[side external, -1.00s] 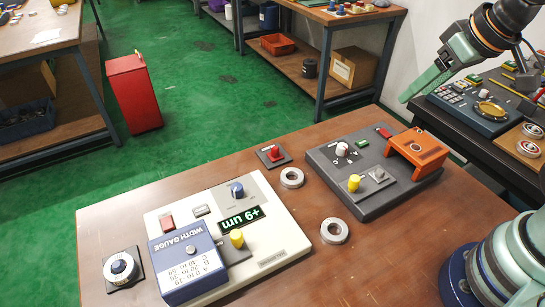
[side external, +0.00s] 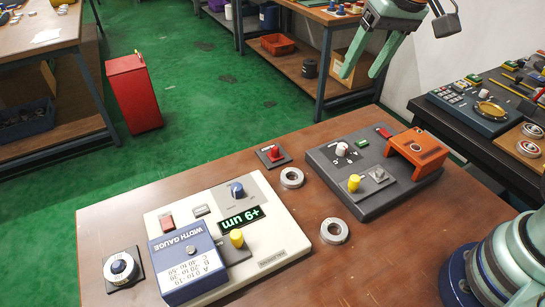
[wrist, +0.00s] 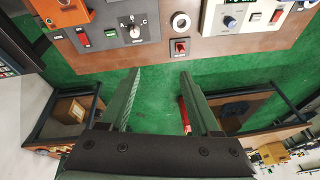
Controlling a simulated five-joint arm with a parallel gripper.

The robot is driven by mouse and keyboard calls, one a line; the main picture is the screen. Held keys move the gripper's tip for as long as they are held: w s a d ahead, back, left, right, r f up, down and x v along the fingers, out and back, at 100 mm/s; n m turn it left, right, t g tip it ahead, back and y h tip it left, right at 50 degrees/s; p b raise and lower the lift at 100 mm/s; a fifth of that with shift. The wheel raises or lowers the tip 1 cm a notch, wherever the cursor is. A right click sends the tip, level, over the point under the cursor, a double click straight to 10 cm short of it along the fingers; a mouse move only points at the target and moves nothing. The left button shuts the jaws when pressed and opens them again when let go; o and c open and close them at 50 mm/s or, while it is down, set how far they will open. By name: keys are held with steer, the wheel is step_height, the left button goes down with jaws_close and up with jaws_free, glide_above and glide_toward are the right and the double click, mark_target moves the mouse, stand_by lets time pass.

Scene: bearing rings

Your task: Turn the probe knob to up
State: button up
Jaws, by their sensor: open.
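The white width gauge (side external: 285,262) lies on the brown bench, its display (side external: 241,220) reading +9 um. A blue knob (side external: 237,190) stands on its grey panel and also shows in the wrist view (wrist: 229,22). A yellow knob (side external: 236,237) stands beside the blue WIDTH GAUGE block. The dark box has a white-and-red knob (side external: 343,149), marked A, B, C in the wrist view (wrist: 135,32), and another yellow knob (side external: 354,183). I cannot read which knob is labelled probe, nor its setting. My gripper (side external: 360,73) is open and empty, high beyond the bench's back edge, touching nothing.
Two metal rings (side external: 292,178) (side external: 334,231) lie loose on the bench. A red switch (side external: 273,154) sits between the gauge and dark box. An orange bridge (side external: 417,148) rises on the dark box. The front middle is bare.

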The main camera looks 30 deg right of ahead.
steer(key=w+a+f+m+g, duration=0.2)
steer(key=w+a, duration=0.3)
steer(key=a, duration=0.3)
steer(key=m+g+h, duration=0.1)
steer(key=m+g, duration=0.1)
steer(key=m, duration=0.1)
glide_toward(236, 187)
step_height(236, 187, down, 9)
steer(key=shift+s+d+r, duration=0.1)
steer(key=shift+s, duration=0.05)
jaws_close()
